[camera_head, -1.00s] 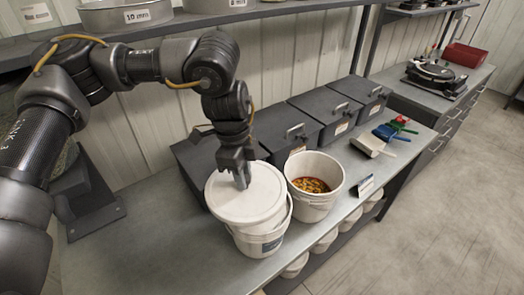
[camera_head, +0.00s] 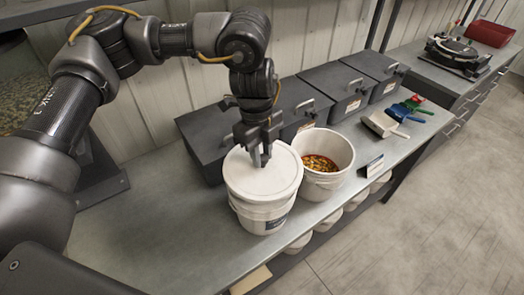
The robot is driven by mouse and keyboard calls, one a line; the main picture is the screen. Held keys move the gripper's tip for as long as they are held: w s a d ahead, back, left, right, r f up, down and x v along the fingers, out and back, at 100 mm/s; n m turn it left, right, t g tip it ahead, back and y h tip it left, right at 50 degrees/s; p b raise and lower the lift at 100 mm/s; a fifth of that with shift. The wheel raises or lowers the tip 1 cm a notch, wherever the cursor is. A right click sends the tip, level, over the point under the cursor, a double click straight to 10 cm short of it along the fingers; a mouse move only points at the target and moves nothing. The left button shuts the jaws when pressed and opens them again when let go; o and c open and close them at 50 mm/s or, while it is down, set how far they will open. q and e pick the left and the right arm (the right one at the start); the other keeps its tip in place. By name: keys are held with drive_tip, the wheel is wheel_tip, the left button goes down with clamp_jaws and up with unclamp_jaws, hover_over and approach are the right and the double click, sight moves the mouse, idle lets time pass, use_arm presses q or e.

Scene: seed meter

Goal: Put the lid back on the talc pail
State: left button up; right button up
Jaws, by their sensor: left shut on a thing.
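The white round lid (camera_head: 262,180) lies over the top of the white talc pail (camera_head: 262,217) on the grey bench. It looks about level and lined up with the rim, but I cannot tell whether it is pressed fully down. My left gripper (camera_head: 260,160) comes from above and is shut on the lid near its middle; its fingers hide the part they grip. My right gripper is not in view.
An open white pail (camera_head: 324,170) with orange-brown seeds stands close right of the talc pail. Grey lidded bins (camera_head: 295,102) line the wall behind. The bench (camera_head: 150,235) is clear at left.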

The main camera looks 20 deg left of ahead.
use_arm(q)
wheel_tip(320, 180, down, 2)
drive_tip(key=shift+f+b, duration=0.1)
drive_tip(key=shift+b, duration=0.6)
drive_tip(key=shift+f+b, duration=0.45)
drive_tip(key=shift+f, duration=0.4)
drive_tip(key=shift+p, duration=0.3)
drive_tip(key=shift+a+f, duration=0.1)
idle(0.8)
idle(0.5)
